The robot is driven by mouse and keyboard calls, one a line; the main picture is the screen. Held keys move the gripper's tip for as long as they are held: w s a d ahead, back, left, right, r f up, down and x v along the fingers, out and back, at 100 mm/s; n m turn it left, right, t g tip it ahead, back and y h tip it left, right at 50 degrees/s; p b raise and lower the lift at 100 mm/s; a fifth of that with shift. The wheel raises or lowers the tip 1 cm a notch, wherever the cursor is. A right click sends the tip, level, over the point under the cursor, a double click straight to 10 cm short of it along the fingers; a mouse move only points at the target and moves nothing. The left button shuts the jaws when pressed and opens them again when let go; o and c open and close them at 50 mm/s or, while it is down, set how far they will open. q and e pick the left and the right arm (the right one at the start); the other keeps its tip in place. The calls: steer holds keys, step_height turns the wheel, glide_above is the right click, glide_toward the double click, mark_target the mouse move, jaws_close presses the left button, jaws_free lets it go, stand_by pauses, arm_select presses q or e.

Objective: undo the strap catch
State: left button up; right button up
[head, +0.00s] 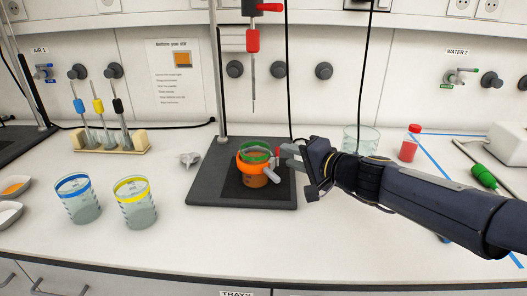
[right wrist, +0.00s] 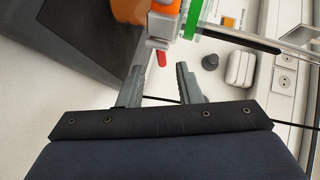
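An orange jar (head: 255,178) with an orange strap band and a green ring (head: 254,152) at its top stands on the dark stand base. A pale grey catch (head: 272,177) sits on the band's right side; it also shows at the top of the right wrist view (right wrist: 166,20). A small red tab (right wrist: 161,57) sticks out below it. My right gripper (head: 285,157) reaches in from the right, close beside the catch. In the right wrist view its fingers (right wrist: 164,84) are apart with nothing between them, the tab just beyond the tips. My left gripper is not in view.
The dark stand base (head: 210,188) carries an upright rod and a hanging probe (head: 253,90) above the jar. Blue-rimmed (head: 78,200) and yellow-rimmed (head: 135,203) beakers stand left. A glass dish (head: 361,139) and red-capped bottle (head: 409,145) stand behind my right arm. The front counter is clear.

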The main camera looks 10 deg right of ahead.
steer(key=x, duration=0.7)
steer(key=shift+w+a, duration=0.1)
steer(key=shift+a, duration=0.05)
jaws_close()
